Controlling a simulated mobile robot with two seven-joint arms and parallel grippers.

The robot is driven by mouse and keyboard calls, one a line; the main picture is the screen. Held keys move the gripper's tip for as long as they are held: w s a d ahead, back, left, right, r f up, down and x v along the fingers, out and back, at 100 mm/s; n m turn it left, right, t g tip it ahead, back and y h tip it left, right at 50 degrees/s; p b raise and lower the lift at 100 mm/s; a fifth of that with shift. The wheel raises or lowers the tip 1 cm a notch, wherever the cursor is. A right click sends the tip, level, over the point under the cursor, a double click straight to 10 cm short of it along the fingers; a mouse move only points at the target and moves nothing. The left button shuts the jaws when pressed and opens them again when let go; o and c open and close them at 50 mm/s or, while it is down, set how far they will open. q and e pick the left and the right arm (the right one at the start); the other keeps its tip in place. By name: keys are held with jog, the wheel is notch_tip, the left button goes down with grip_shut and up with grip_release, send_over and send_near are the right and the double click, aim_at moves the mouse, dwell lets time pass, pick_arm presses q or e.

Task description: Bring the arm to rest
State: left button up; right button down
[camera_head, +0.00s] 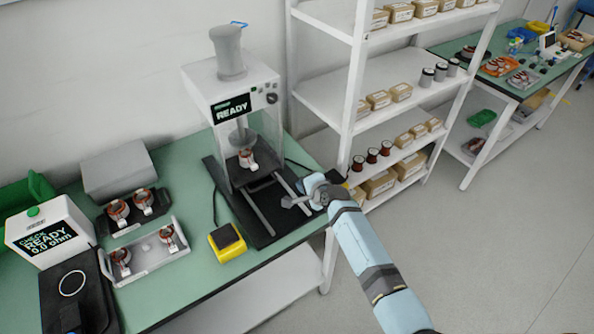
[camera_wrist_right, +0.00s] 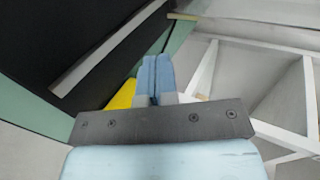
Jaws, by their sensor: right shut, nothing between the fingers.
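My right arm (camera_head: 365,250) reaches in from the lower right in the head view. Its gripper (camera_head: 288,202) is over the front right part of the black base of the test press, near the rails. In the right wrist view the two blue fingers (camera_wrist_right: 154,80) are together with nothing between them. The press (camera_head: 235,100) shows READY, and a stator (camera_head: 247,158) sits inside it. My left gripper is not in view.
A yellow device (camera_head: 227,243) stands left of the press base. A tray (camera_head: 150,255) and a dark holder (camera_head: 130,212) carry stators. A tester (camera_head: 50,232) reads READY. White shelves (camera_head: 345,110) stand close behind my right arm. The floor at right is clear.

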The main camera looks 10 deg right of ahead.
jog(key=shift+s, duration=0.1)
jog(key=s+f+n, duration=0.1)
jog(key=s, duration=0.2)
jog(key=s+d+f+n, duration=0.1)
jog(key=s, duration=0.2)
jog(key=s+d+f+n, duration=0.1)
jog(key=s+f+n, duration=0.1)
jog(key=s, duration=0.1)
jog(key=shift+s+h, duration=0.15)
jog(key=shift+h, duration=0.25)
jog(key=s+r+n, duration=0.2)
jog(key=s+n, duration=1.1)
jog(key=s, duration=1.4)
jog(key=shift+d, duration=0.2)
